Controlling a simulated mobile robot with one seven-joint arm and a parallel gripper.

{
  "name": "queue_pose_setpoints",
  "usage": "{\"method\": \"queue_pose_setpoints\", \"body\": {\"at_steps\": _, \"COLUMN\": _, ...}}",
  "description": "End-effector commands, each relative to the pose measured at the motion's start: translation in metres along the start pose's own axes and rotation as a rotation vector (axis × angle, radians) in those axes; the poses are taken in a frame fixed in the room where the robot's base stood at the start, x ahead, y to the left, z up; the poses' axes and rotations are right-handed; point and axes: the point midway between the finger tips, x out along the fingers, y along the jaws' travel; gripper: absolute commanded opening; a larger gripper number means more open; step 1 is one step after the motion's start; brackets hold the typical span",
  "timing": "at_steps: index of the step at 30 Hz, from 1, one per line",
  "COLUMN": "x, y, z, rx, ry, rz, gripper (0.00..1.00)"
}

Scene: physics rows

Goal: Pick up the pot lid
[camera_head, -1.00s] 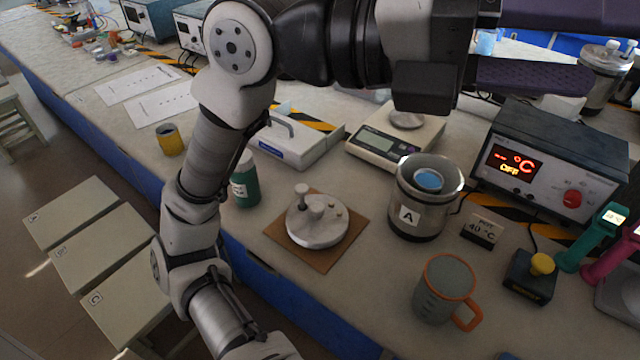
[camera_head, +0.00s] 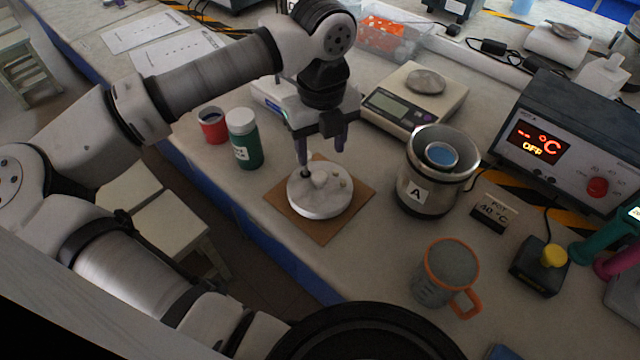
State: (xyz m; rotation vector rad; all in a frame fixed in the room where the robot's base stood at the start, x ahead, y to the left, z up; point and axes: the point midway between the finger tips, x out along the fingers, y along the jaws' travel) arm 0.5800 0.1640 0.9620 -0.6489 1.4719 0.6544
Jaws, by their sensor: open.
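The pot lid (camera_head: 326,204) is a round, pale metal disc with a raised knob and small fittings on top. It lies flat on a square brown board (camera_head: 360,196) on the bench. My gripper (camera_head: 322,156) points down just above the lid's far side, with its two dark fingers apart and nothing visibly between them. The left fingertip overlaps the lid's far edge in the picture; I cannot tell whether it touches. A metal pot (camera_head: 431,205) marked A stands open to the right of the lid, with a blue-topped round thing inside.
A green bottle (camera_head: 246,153) and a red cup (camera_head: 212,127) stand left of the lid. A scale (camera_head: 385,104) is behind it. A grey mug (camera_head: 434,290) with an orange handle and a heater box (camera_head: 560,150) are to the right.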

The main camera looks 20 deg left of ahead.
Motion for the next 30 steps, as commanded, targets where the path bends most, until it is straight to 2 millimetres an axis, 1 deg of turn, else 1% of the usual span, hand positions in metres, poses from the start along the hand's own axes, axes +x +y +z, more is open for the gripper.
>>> {"method": "queue_pose_setpoints", "body": {"at_steps": 1, "x": 0.009, "y": 0.000, "z": -0.001, "rx": 0.002, "ry": 0.003, "rz": -0.002, "gripper": 0.53}}
{"method": "queue_pose_setpoints", "body": {"at_steps": 3, "x": 0.019, "y": 0.000, "z": 0.000, "rx": 0.002, "ry": 0.002, "rz": -0.002, "gripper": 0.53}}
{"method": "queue_pose_setpoints", "body": {"at_steps": 6, "x": 0.028, "y": -0.001, "z": 0.000, "rx": 0.003, "ry": 0.001, "rz": -0.003, "gripper": 0.53}}
{"method": "queue_pose_setpoints", "body": {"at_steps": 11, "x": 0.037, "y": -0.001, "z": 0.002, "rx": 0.003, "ry": 0.002, "rz": -0.004, "gripper": 0.53}}
{"method": "queue_pose_setpoints", "body": {"at_steps": 16, "x": 0.061, "y": -0.002, "z": 0.009, "rx": 0.003, "ry": 0.005, "rz": -0.004, "gripper": 0.53}}
{"method": "queue_pose_setpoints", "body": {"at_steps": 19, "x": 0.075, "y": -0.002, "z": 0.009, "rx": 0.004, "ry": 0.003, "rz": -0.004, "gripper": 0.53}}
{"method": "queue_pose_setpoints", "body": {"at_steps": 23, "x": 0.084, "y": -0.002, "z": 0.009, "rx": 0.004, "ry": 0.001, "rz": -0.004, "gripper": 0.53}}
{"method": "queue_pose_setpoints", "body": {"at_steps": 29, "x": 0.084, "y": -0.002, "z": 0.009, "rx": 0.004, "ry": 0.000, "rz": -0.004, "gripper": 0.53}}
{"method": "queue_pose_setpoints", "body": {"at_steps": 30, "x": 0.084, "y": -0.002, "z": 0.009, "rx": 0.004, "ry": 0.000, "rz": -0.004, "gripper": 0.48}}
